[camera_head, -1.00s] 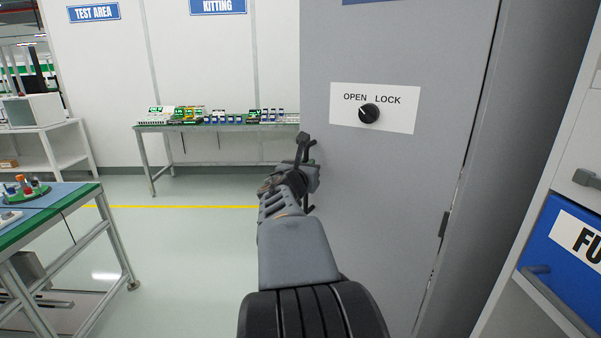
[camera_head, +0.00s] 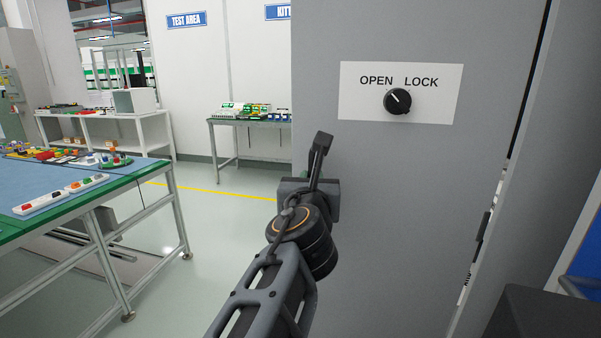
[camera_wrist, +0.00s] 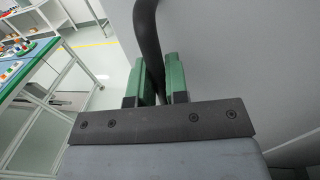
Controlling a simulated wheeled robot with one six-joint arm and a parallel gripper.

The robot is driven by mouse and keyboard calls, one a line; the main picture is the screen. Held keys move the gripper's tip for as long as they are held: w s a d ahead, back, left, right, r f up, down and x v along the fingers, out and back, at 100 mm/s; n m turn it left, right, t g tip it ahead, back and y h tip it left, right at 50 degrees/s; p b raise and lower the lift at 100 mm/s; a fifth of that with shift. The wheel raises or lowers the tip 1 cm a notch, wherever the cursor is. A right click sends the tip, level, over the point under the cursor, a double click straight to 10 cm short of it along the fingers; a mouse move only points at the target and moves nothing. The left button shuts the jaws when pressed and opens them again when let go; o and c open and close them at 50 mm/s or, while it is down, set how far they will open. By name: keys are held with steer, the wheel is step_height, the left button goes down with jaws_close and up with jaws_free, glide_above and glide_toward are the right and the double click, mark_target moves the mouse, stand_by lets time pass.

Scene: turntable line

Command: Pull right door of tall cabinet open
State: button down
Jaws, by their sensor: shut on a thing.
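The grey cabinet door (camera_head: 400,210) fills the right half of the head view. It carries a white OPEN/LOCK plate (camera_head: 431,110) with a black knob (camera_head: 397,101). A dark handle (camera_head: 320,155) stands near the door's left edge. My gripper (camera_head: 311,188) is shut on this handle. In the wrist view the dark handle bar (camera_wrist: 148,40) passes between the green finger pads of my gripper (camera_wrist: 160,82). A narrow gap with a dark hinge-like part (camera_head: 483,232) and bits of white label runs along the door's right edge. The cabinet inside is otherwise hidden.
A workbench with a blue top and green edge (camera_head: 150,167) stands at the left, with small coloured parts on it. A kitting table (camera_head: 217,135) and a white shelf table (camera_head: 155,125) stand further back. Open floor (camera_head: 220,225) lies between the bench and the door.

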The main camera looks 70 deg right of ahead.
steer(key=shift+s+a+r, duration=0.1)
steer(key=shift+s+a, duration=0.1)
steer(key=shift+a, duration=0.2)
steer(key=c, duration=1.1)
jaws_free()
steer(key=shift+c, duration=0.2)
